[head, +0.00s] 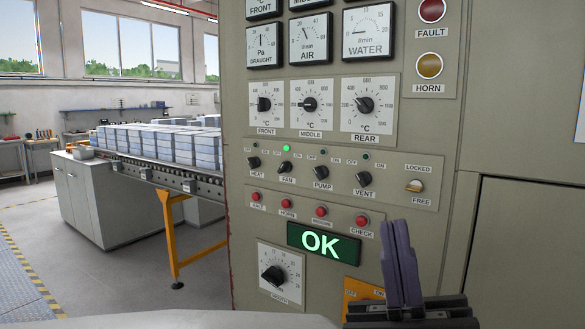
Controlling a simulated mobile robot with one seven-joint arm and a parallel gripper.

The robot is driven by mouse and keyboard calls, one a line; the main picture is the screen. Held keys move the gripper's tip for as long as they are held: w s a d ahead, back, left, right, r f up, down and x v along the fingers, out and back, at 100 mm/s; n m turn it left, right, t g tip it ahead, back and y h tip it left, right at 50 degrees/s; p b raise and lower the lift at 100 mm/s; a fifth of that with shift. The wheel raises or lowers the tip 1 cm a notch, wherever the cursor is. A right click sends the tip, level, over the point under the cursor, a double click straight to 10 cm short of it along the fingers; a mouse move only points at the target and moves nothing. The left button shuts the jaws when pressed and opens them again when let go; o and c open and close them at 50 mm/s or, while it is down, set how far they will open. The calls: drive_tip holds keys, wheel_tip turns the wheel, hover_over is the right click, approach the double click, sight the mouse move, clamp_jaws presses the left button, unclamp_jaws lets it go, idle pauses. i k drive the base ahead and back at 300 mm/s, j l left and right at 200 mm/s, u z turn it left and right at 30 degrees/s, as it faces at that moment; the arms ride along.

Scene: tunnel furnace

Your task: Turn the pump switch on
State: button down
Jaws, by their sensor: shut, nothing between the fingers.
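The pump switch (321,171) is a small black knob above the PUMP label, in a row with HEAT, FAN and VENT on the grey control panel (405,130). Its pointer's exact direction is too small to tell. The small lamp above it (322,154) looks unlit, while the lamp above the fan switch (285,167) glows green. My gripper (396,228) is at the lower right in front of the panel, pointing up, its dark purple fingers together and empty. It is below and to the right of the pump switch, apart from it.
A lock lever (414,186) and a row of red buttons (321,211) are close to the switch row. A green OK display (323,243) is below them. A conveyor (160,172) with stacked blocks stands to the left.

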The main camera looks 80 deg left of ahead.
sight(322, 172)
drive_tip(key=j+u, duration=0.15)
drive_tip(key=u, duration=1.8)
